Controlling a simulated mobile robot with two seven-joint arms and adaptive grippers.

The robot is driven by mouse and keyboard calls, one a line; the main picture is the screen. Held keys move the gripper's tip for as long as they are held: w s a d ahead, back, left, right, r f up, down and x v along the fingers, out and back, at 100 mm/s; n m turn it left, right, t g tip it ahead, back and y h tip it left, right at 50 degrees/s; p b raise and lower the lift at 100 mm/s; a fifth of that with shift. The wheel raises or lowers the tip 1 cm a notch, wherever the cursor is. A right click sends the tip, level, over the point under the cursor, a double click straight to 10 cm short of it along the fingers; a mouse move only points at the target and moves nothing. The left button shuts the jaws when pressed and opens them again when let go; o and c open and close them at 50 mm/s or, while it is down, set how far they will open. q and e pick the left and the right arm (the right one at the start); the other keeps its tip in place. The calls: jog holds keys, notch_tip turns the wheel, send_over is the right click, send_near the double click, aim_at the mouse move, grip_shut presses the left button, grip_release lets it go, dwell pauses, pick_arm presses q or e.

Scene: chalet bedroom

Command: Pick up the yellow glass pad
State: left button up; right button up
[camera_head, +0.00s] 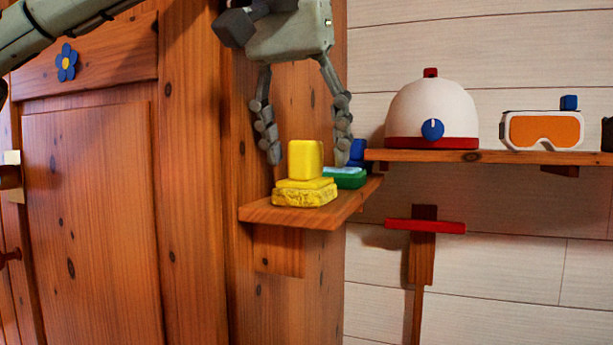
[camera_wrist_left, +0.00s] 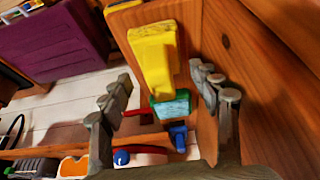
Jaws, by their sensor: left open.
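The yellow glass pad (camera_head: 304,193) lies on a small wooden corner shelf (camera_head: 335,216), a rough-sided slab with a smooth yellow block standing up from it. It also shows in the left wrist view (camera_wrist_left: 152,45), between and beyond the fingers. My left gripper (camera_head: 307,155) is open above the shelf, fingers pointing down. In the head view, one finger is left of the yellow block and the other is right of it. I cannot tell whether either finger touches it. The left gripper also shows in the wrist view (camera_wrist_left: 162,100), with nothing held. My right gripper is not in view.
A green pad (camera_head: 345,180) with a pale blue top and a blue block (camera_head: 357,150) sit close behind the yellow one. A wooden cabinet (camera_head: 90,200) stands left. A longer shelf (camera_head: 490,156) holds a white-and-red helmet (camera_head: 432,110) and orange goggles (camera_head: 543,130).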

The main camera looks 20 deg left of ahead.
aim_at(309, 172)
pick_arm(q)
jog(key=x, duration=0.4)
jog(key=shift+s, duration=0.1)
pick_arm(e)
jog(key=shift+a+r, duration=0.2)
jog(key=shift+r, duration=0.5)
pick_arm(q)
jog(key=shift+c, duration=1.1)
jog(key=c, duration=0.7)
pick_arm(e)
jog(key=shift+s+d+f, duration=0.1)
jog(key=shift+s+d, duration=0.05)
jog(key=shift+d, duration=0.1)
